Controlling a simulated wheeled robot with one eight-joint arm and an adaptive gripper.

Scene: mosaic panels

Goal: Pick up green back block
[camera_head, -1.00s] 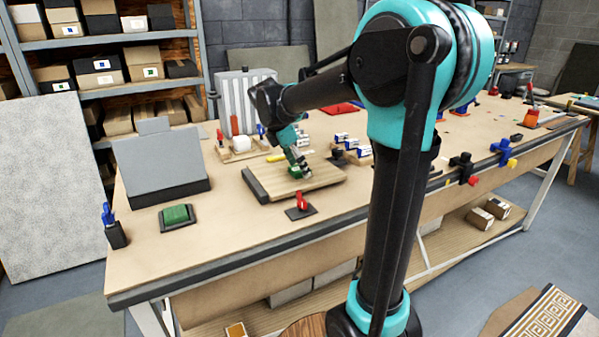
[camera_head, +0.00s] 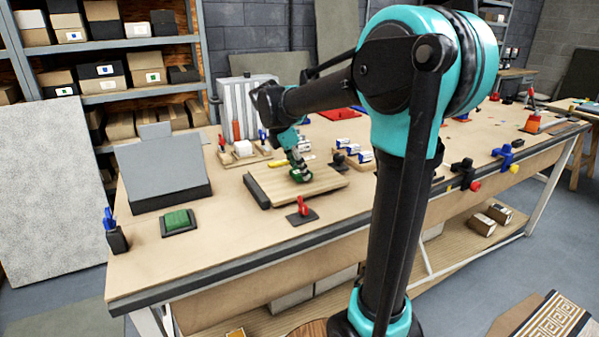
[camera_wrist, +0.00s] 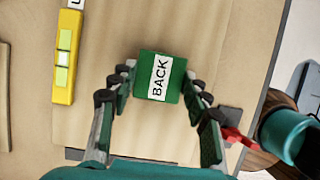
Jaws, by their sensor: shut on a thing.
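The green block (camera_wrist: 160,77) shows in the wrist view with a white label reading BACK. It sits between the fingers of my gripper (camera_wrist: 160,86), which is shut on it. In the head view, my gripper (camera_head: 299,172) points down over the wooden board (camera_head: 332,181), with the green block (camera_head: 303,177) at its fingertips. The fingers partly cover the block there. I cannot tell whether the block touches the board.
A yellow spirit level (camera_wrist: 63,75) lies left of the block in the wrist view. A red-handled clamp (camera_head: 303,209) stands in front of the board. A grey sloped panel (camera_head: 163,170) and a green pad (camera_head: 177,220) are at left.

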